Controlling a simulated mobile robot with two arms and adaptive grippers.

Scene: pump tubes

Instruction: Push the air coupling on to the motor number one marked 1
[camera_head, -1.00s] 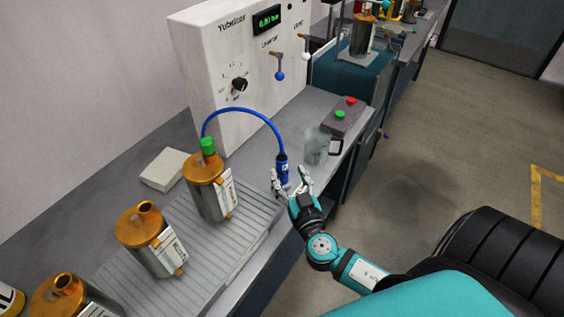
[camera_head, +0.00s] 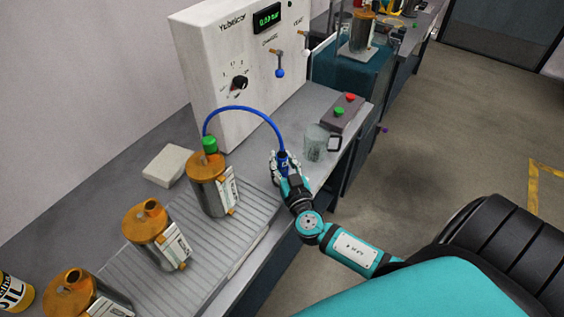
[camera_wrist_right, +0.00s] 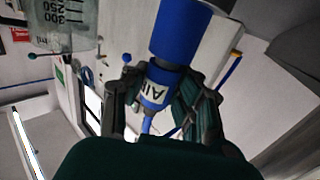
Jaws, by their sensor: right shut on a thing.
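The blue air coupling (camera_head: 284,160) hangs at the end of a curved blue hose above the bench edge. In the right wrist view the coupling (camera_wrist_right: 168,72) shows a white label with "AI" letters. My right gripper (camera_head: 287,170) is shut on it, its fingers on both sides of the coupling's body (camera_wrist_right: 160,100). Three metal motors with orange tops stand in a row: one with a green cap (camera_head: 211,190), a middle one (camera_head: 155,240) and a front one (camera_head: 75,295). Their labels are too small to read, so I cannot tell which is marked 1. My left gripper is not in view.
A white control box (camera_head: 222,75) with a dial and valves stands behind. A glass jug (camera_head: 315,143) and a button box (camera_head: 343,112) are right of the coupling. A pale block (camera_head: 167,165) lies behind the motors.

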